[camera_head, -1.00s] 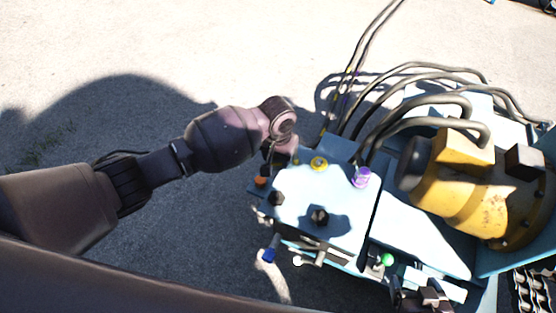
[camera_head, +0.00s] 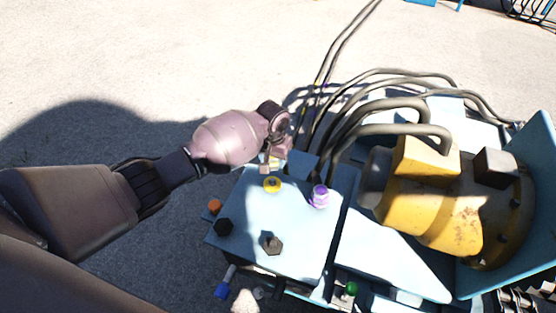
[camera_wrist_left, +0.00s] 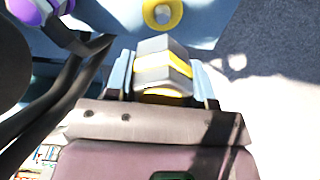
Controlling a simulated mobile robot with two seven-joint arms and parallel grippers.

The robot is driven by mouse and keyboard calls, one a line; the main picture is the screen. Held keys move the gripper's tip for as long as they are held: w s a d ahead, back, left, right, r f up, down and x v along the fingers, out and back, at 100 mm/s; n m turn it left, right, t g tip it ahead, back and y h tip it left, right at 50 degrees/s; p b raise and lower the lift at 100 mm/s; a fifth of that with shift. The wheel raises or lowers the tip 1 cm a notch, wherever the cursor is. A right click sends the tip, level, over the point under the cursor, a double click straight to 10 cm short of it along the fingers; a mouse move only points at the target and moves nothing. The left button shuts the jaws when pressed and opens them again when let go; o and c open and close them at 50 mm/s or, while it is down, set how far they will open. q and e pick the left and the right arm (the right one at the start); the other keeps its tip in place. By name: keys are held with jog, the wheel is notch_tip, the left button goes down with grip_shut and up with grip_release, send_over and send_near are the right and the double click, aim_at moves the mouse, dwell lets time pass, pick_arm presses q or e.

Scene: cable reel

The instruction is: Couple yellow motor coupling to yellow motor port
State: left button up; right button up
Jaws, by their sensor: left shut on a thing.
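My left gripper (camera_head: 271,163) is shut on the yellow motor coupling, a grey hex-sided piece with yellow bands, best seen in the left wrist view (camera_wrist_left: 163,70). The yellow motor port (camera_head: 272,184) is a yellow ring with a pale centre on top of the light-blue block (camera_head: 300,235). It also shows in the left wrist view (camera_wrist_left: 162,12), just beyond the coupling's tip. A gap shows between the coupling and the port there. In the head view the gripper is just behind the port, and the coupling is partly hidden. My right gripper is not in view.
A purple fitting (camera_head: 319,196) stands right of the yellow port. Orange (camera_head: 214,206), black (camera_head: 224,226), blue and green fittings sit around the block. Dark hoses (camera_head: 390,105) arch behind it, close to my gripper. A yellow motor (camera_head: 430,200) stands at the right.

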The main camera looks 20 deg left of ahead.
aim_at(273, 179)
pick_arm(q)
jog(key=f+b, duration=0.1)
jog(key=f, duration=0.2)
jog(key=shift+s+a+f+b, duration=0.15)
jog(key=shift+s+f+b, duration=0.1)
jog(key=shift+b, duration=0.15)
jog(key=shift+w+f, duration=0.1)
jog(key=shift+f, duration=0.3)
notch_tip(273, 179, down, 2)
jog(key=shift+f+b, duration=0.15)
jog(key=shift+b, duration=0.8)
jog(key=shift+f, duration=0.55)
jog(key=shift+w+f+b, duration=0.1)
jog(key=shift+f+b, duration=0.05)
jog(key=shift+b, duration=0.15)
jog(key=shift+f, duration=0.35)
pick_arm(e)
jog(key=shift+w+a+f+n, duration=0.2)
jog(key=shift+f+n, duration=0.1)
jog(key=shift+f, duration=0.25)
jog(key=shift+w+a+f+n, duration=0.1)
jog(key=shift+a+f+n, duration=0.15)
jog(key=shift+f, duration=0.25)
pick_arm(q)
jog(key=shift+p, duration=0.35)
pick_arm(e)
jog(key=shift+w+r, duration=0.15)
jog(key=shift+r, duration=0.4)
